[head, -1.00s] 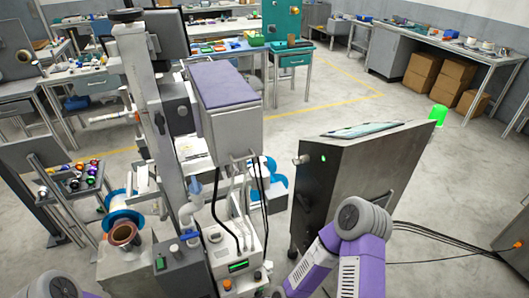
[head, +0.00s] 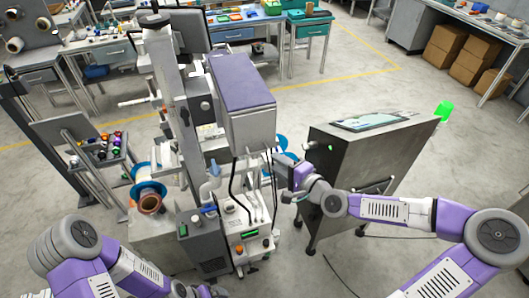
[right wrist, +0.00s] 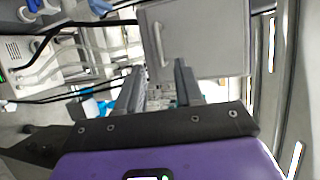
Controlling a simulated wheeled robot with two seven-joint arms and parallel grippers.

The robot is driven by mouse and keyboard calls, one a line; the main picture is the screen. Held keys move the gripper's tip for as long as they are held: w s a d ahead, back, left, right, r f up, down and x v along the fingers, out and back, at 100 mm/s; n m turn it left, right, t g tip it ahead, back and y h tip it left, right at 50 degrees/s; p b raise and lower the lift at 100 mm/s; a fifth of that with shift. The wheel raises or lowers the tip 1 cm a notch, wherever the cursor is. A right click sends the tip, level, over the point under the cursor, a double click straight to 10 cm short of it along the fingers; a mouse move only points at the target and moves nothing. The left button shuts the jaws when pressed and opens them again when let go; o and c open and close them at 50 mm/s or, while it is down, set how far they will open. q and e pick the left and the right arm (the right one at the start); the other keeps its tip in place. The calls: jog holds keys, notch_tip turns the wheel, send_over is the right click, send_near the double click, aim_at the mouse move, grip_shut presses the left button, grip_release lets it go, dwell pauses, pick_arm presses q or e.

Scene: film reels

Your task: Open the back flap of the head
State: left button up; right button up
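The head is a grey box with a purple top (head: 240,85), mounted on the upright column of the machine. In the right wrist view a flat light-grey panel (right wrist: 215,40), seemingly the back flap, shows a slim bar handle (right wrist: 160,44) near its left edge. The panel looks closed. My right gripper (head: 283,174) is beside the head's lower right side in the head view. In the right wrist view its two fingers (right wrist: 160,88) are apart with nothing held, just below the handle in the picture. My left arm is at lower left; its gripper does not show.
A tall grey cabinet (head: 350,160) stands right of the head, close to my right arm. Black cables (head: 235,185) hang below the head above a control box (head: 245,232). A reel stand (head: 148,195) is at left. Open floor lies behind the cabinet.

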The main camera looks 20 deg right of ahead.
aim_at(260, 152)
jog(key=shift+b+x, duration=0.7)
jog(key=shift+x, duration=2.7)
jog(key=shift+f, duration=0.15)
jog(key=shift+c, duration=0.2)
jog(key=shift+s, duration=0.1)
grip_shut()
